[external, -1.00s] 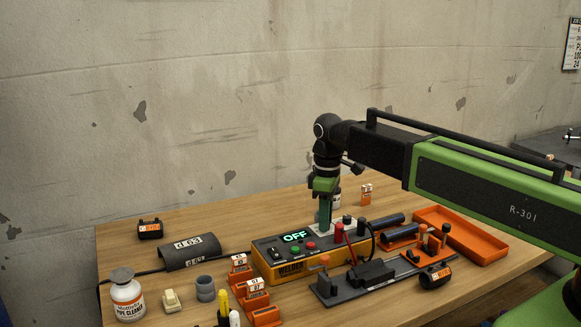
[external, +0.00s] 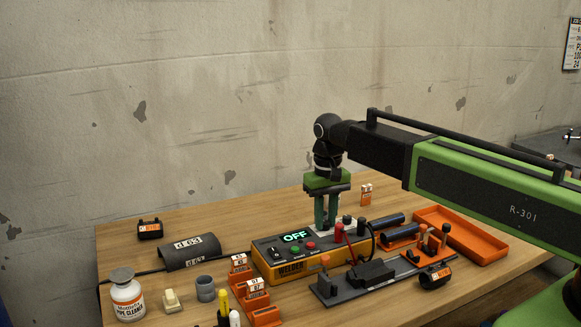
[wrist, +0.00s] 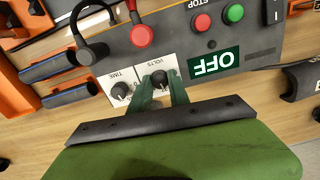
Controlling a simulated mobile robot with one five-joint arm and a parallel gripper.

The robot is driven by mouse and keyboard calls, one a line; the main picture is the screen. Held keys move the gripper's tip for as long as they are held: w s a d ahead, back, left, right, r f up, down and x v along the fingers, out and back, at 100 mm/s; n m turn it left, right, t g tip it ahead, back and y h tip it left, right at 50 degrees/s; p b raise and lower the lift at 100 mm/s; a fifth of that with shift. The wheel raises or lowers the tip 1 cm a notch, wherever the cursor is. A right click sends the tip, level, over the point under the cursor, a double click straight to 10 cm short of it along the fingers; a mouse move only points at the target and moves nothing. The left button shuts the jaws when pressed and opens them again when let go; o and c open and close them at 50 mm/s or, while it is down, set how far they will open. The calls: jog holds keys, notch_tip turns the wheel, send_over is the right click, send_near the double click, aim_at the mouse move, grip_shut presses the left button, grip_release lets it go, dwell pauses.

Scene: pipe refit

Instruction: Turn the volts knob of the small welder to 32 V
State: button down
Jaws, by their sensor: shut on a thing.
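The small welder (external: 290,272) is a yellow and dark grey box on the wooden bench. Its display (external: 295,237) reads OFF; the display also shows in the wrist view (wrist: 215,63). The black volts knob (wrist: 159,78) sits on a white plate marked VOLTS, beside the similar time knob (wrist: 121,90). My gripper (external: 325,226) points straight down over the knob end of the welder. In the wrist view my gripper (wrist: 160,88) has its green fingers either side of the volts knob and is shut on it. The knob's exact setting is too small to read.
Red and black plugs with cables (external: 340,234) stand close beside the gripper. A clamp fixture (external: 368,275) lies in front, and an orange tray (external: 462,234) is at the right. Pipe pieces (external: 190,252) and a cleaner bottle (external: 128,299) are at the left.

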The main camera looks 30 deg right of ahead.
aim_at(326, 221)
jog(key=shift+m, duration=0.7)
jog(key=c, duration=1.2)
grip_release()
jog(key=shift+c, duration=0.2)
notch_tip(326, 221, up, 17)
jog(key=p, duration=1.7)
jog(key=shift+r, duration=0.2)
jog(key=shift+d+f, duration=0.1)
